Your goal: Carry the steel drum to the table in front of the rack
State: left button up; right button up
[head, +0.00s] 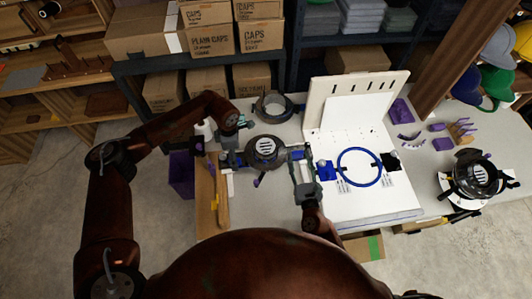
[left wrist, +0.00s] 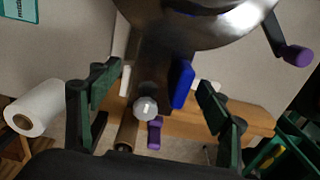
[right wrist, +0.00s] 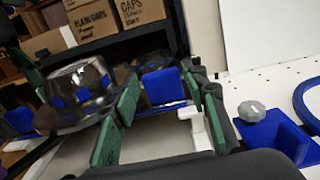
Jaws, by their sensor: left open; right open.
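The steel drum (head: 266,151), a shiny round piece with blue tabs at its sides, is on the pale table (head: 285,130) in front of the rack, between my two grippers. My left gripper (head: 229,153) is open at its left side; in the left wrist view the drum's polished wall (left wrist: 195,14) is at the top and a blue tab (left wrist: 182,84) lies between the fingers. My right gripper (head: 301,156) is open at its right side; in the right wrist view a blue tab (right wrist: 162,85) shows between the fingers, with the drum (right wrist: 80,88) at left. Contact cannot be told.
A dark ring (head: 273,106) lies behind the drum. A white board with a blue hoop (head: 359,167) stands close right of my right gripper. Another round metal piece (head: 476,176) is at far right. The rack (head: 130,73) with boxes (head: 210,38) is behind the table.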

pick_arm(q)
jog(key=shift+f, duration=0.8)
pick_arm(e)
jog(key=shift+w+a, duration=0.15)
jog(key=shift+w, duration=0.6)
jog(key=shift+c, duration=0.3)
pick_arm(q)
jog(key=c, duration=1.1)
pick_arm(e)
grip_shut()
pick_arm(q)
jog(key=c, duration=0.8)
jog(key=shift+w+r, duration=0.15)
jog(key=shift+r, duration=0.05)
grip_shut()
pick_arm(e)
jog(key=shift+w+r, duration=0.1)
jog(key=shift+r, duration=0.15)
